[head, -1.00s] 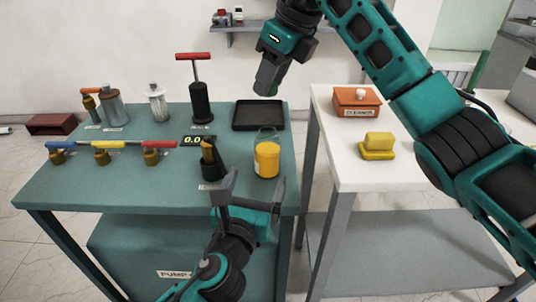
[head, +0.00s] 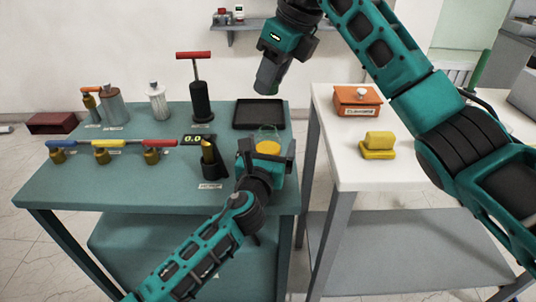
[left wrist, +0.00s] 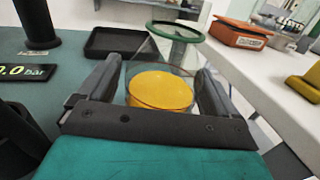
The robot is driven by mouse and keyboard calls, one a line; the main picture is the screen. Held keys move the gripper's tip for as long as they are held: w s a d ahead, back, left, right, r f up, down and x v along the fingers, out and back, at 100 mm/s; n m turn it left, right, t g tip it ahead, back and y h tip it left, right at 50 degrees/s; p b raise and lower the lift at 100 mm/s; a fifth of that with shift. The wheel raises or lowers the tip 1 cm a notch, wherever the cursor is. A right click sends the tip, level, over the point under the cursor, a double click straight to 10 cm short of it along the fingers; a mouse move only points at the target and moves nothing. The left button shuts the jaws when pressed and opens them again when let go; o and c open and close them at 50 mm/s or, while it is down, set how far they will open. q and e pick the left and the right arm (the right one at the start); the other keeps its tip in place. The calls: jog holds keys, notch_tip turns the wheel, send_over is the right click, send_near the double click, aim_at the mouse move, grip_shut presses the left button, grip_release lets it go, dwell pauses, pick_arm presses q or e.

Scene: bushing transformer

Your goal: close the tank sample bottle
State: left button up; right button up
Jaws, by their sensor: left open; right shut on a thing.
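The sample bottle (head: 266,147) is clear with yellow contents and stands near the right edge of the green table. In the left wrist view the yellow contents (left wrist: 160,90) show between my fingers, with clear glass and a green ring (left wrist: 176,31) above and beyond. I cannot tell whether the ring is a raised lid or the rim. My left gripper (head: 264,160) is open, its fingers (left wrist: 155,85) on either side of the bottle; contact is unclear. My right gripper (head: 268,78) is shut high above the table's back; what it holds cannot be made out.
A black tray (head: 259,114) lies behind the bottle. A small dark device with yellow (head: 211,158) and a gauge display (head: 193,139) are to its left. The white bench (head: 345,170) on the right bears an orange box (head: 357,103) and a yellow sponge-like block (head: 378,144).

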pick_arm(q)
jog(key=c, duration=1.5)
pick_arm(e)
jog(key=shift+f, duration=2.5)
